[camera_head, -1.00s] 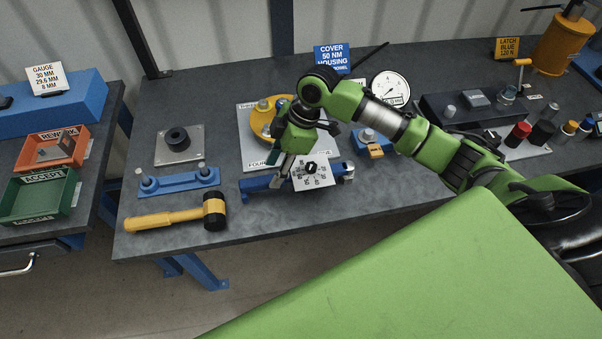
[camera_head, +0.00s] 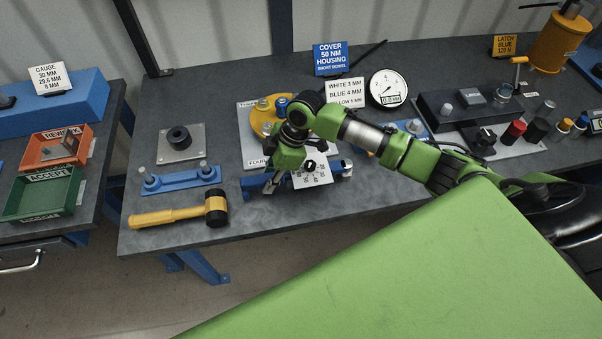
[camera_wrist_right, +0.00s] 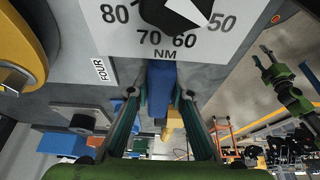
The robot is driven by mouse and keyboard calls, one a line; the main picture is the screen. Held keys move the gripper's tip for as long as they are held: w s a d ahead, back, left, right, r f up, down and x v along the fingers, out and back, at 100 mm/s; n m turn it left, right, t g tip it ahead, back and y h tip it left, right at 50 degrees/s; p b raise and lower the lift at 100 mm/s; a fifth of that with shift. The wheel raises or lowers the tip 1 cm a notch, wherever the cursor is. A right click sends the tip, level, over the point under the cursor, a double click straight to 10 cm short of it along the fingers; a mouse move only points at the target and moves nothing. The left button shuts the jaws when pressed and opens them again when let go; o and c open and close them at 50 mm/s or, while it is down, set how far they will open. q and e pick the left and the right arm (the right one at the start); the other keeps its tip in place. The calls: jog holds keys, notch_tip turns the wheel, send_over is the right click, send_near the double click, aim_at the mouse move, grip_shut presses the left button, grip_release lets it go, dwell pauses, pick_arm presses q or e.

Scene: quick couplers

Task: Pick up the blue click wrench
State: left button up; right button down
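The blue click wrench lies on the bench near its front edge, and its blue handle (camera_head: 252,187) shows left of my right gripper. A white dial plate with numbers (camera_head: 312,174) sits at the wrench, partly hidden by my arm. My right gripper (camera_head: 274,188) is down at the handle. In the right wrist view the blue handle (camera_wrist_right: 160,88) runs between the two fingers of my right gripper (camera_wrist_right: 159,96). The fingers are apart, with a visible gap on each side. A green arm, likely my left, shows small at the right of that view; its gripper (camera_wrist_right: 264,55) is unclear.
A yellow-handled mallet (camera_head: 168,216) and a blue bracket with pins (camera_head: 180,181) lie to the left. A yellow flange (camera_head: 262,118) on a white plate stands behind the gripper. A dial gauge (camera_head: 387,88) and a dark block (camera_head: 452,106) are further right.

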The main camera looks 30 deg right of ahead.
pick_arm(q)
jog(key=shift+w, duration=0.4)
pick_arm(e)
jog(key=shift+w, duration=0.1)
pick_arm(q)
jog(key=shift+f, duration=0.1)
pick_arm(e)
jog(key=shift+r, duration=0.15)
